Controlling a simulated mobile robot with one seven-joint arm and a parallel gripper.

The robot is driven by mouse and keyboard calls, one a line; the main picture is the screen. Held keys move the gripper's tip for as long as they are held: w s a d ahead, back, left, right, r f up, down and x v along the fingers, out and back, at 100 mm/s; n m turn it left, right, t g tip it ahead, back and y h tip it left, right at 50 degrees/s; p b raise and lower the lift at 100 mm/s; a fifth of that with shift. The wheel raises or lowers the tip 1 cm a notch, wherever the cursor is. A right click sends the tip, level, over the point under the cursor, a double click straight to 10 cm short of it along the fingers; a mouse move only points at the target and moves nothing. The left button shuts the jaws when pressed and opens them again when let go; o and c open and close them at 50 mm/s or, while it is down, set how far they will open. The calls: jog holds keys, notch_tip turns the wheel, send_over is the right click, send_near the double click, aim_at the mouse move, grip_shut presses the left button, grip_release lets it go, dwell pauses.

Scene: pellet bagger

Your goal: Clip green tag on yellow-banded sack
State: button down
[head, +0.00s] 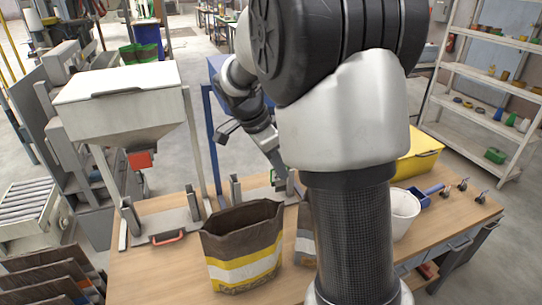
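A dark brown sack (243,246) with a yellow band and a white band stands open-topped on the front of the wooden bench. A second sack (304,238) is to its right, mostly hidden behind my arm, so I cannot see its band colour. My gripper (281,172) points down behind the sacks, partly covered by my arm. Its fingers are too small and hidden to tell open from shut. A small green piece (272,177) shows right beside the gripper; I cannot tell whether it is the tag or whether it is held.
A hopper (125,100) stands at the left, with a red-handled clamp (168,237) on the bench (150,275) below it. A white bucket (404,212), a yellow bin (418,158) and a blue scoop (425,195) are at the right. Upright metal posts (235,190) stand behind the sack.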

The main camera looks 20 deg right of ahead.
aim_at(278, 180)
jog(key=shift+w, duration=0.15)
jog(key=shift+s+f+b, duration=0.25)
jog(key=shift+f+b, duration=0.05)
jog(key=shift+f, duration=0.1)
jog(key=shift+f+b, duration=0.95)
jog(key=shift+f, duration=1)
notch_tip(278, 180, down, 3)
jog(key=b, duration=0.3)
jog(key=shift+r, duration=0.1)
jog(key=shift+s+a+f+b, duration=0.1)
jog(key=shift+s+f+b, duration=0.05)
jog(key=shift+f+b, duration=0.4)
jog(key=c, duration=1.9)
grip_release()
jog(key=shift+r, duration=0.1)
